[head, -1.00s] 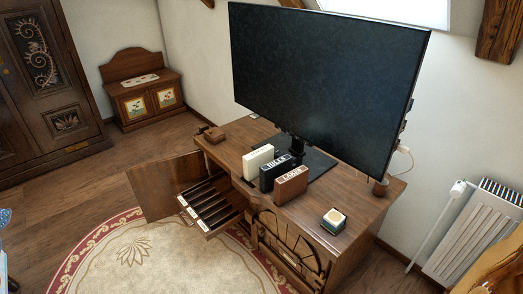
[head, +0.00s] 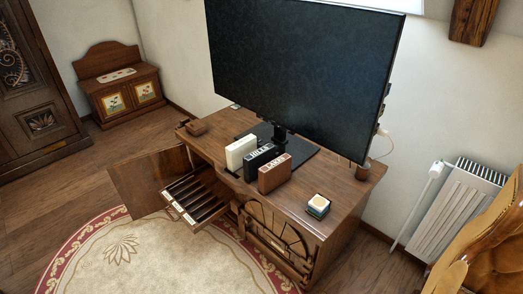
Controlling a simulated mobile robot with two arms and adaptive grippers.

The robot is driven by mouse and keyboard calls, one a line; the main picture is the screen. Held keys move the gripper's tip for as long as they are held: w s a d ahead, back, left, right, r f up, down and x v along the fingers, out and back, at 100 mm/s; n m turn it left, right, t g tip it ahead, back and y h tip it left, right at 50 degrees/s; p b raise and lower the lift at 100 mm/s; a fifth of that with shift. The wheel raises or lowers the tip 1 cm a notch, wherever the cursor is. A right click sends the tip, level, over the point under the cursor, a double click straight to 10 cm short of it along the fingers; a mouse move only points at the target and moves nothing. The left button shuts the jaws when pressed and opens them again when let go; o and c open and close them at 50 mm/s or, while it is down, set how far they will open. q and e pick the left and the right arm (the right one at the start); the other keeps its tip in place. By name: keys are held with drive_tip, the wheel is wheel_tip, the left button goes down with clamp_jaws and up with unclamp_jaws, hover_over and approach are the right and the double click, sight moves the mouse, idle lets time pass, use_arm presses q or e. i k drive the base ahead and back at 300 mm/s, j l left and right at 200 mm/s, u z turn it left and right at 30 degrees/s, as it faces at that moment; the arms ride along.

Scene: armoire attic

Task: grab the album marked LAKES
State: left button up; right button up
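Three albums stand upright in a row on the wooden cabinet top (head: 225,146), in front of the monitor's foot. The brown album (head: 275,175) is at the right end; its spine label is small now but looks like LAKES. A black album (head: 262,160) with a light label stands in the middle. A cream album (head: 240,151) stands at the left end. Neither of my grippers is in view.
A big black monitor (head: 300,75) stands behind the albums. A small stacked box (head: 318,206) lies to their right. A slotted drawer (head: 196,198) and a door (head: 140,182) stand open at the cabinet's left. A leather chair (head: 495,245) and a radiator (head: 458,210) are at right.

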sight(272, 175)
drive_tip(key=j+z, duration=0.1)
drive_tip(key=z, duration=0.3)
drive_tip(key=i+j+z, duration=0.1)
drive_tip(key=z, duration=0.3)
drive_tip(key=j+z, duration=0.15)
drive_tip(key=z, duration=0.25)
drive_tip(key=i+j+z, duration=0.1)
drive_tip(key=j+z, duration=0.35)
drive_tip(key=j, duration=0.55)
drive_tip(key=k+j+z, duration=0.1)
drive_tip(key=j+z, duration=0.35)
drive_tip(key=j, duration=0.5)
